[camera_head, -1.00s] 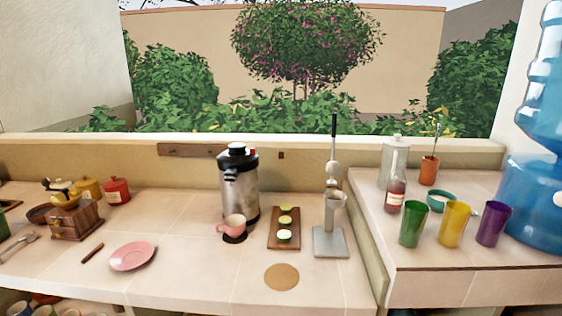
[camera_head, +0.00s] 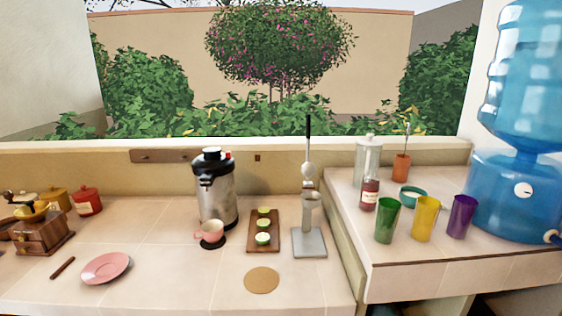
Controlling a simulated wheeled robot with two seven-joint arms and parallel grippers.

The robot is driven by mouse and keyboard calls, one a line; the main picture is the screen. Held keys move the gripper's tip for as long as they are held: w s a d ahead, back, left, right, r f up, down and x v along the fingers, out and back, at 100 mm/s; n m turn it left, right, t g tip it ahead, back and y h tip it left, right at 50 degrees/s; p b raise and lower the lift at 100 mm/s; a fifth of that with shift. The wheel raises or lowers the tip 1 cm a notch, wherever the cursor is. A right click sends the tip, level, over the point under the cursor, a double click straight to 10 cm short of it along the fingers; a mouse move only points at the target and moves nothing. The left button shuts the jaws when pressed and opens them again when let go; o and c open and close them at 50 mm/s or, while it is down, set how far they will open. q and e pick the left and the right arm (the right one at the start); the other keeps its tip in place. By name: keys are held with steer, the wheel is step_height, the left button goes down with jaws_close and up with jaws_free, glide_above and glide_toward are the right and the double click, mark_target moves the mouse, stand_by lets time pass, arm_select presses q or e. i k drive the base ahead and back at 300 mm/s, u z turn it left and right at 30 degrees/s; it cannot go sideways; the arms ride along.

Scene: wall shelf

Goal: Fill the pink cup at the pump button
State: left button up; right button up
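The pink cup (camera_head: 209,232) stands upright on a dark round mat on the counter, just in front of the pump pot. The pump pot (camera_head: 217,195) is a tall silver flask with a black top and spout (camera_head: 208,177) pointing toward the front, above the cup. A small red part (camera_head: 228,155) shows at the right of its top; the pump button cannot be made out clearly. A pink saucer (camera_head: 106,268) lies at the front left. Neither of my grippers is in view.
A board with cut limes (camera_head: 263,246) and a metal press (camera_head: 309,241) stand right of the pot. A round tan mat (camera_head: 261,280) lies in front. Green (camera_head: 387,220), yellow and purple cups stand on the raised right counter beside a blue water dispenser (camera_head: 515,190). A wooden grinder (camera_head: 42,234) is at the left.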

mark_target(210, 153)
steer(key=z, duration=0.05)
steer(key=k, duration=0.5)
steer(key=u, duration=1.35)
steer(key=i, duration=1.85)
steer(key=z, duration=2.25)
